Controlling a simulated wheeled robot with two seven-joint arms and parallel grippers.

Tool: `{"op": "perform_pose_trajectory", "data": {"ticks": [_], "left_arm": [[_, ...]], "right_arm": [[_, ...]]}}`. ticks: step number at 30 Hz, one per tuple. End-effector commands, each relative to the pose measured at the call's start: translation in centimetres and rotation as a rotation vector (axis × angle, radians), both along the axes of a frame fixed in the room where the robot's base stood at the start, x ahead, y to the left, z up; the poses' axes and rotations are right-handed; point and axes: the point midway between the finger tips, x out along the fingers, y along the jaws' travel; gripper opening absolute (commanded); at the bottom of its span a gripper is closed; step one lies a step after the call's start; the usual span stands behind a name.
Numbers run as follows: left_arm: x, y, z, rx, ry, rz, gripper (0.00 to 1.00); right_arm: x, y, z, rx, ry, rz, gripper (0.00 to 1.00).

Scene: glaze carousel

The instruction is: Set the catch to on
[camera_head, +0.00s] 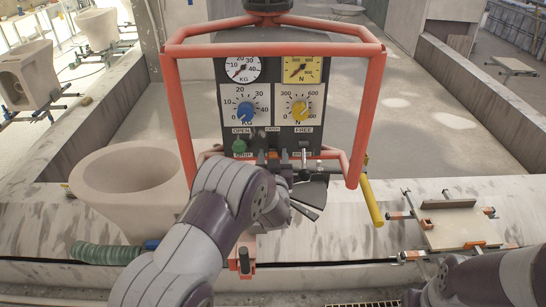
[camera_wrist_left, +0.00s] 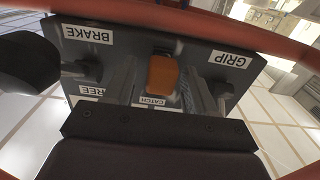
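The dark control panel (camera_head: 272,75) hangs in a red tube frame in the head view. The catch (camera_wrist_left: 161,74) is a stubby orange lever in the left wrist view, where the panel appears upside down. It sits between the GRIP and BRAKE labels, with a small CATCH label (camera_wrist_left: 150,101) below it. My left gripper (camera_head: 274,165) is at the panel's lower edge. In the wrist view its fingers stand on either side of the orange lever, open, with gaps showing. The hand hides most of the catch in the head view. My right gripper is out of view.
A green knob (camera_head: 239,146) under OPEN and a grey lever (camera_head: 304,146) under FREE flank the catch closely. Blue (camera_head: 246,112) and yellow (camera_head: 299,110) dials sit above. The red frame (camera_head: 372,100) surrounds the panel.

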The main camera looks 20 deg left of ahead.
Motion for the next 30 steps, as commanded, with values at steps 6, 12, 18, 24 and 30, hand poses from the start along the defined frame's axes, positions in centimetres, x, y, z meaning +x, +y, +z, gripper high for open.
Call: {"op": "perform_pose_trajectory", "data": {"ticks": [6,12,18,24,30], "left_arm": [[-0.6,-0.2,-0.1,0.0,-0.002,0.0,0.55],[-4.7,-1.5,-0.3,-0.001,-0.003,-0.003,0.55],[-9.6,-2.8,-0.3,0.0,-0.002,-0.003,0.55],[-12.0,-3.5,0.0,0.0,-0.001,-0.001,0.55],[-12.3,-3.5,0.1,0.0,-0.001,0.0,0.55]], "right_arm": [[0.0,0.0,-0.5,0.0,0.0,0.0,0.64],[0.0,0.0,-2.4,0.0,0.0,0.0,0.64],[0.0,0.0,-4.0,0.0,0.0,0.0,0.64],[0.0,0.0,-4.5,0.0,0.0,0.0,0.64],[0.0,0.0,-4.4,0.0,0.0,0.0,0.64]]}}
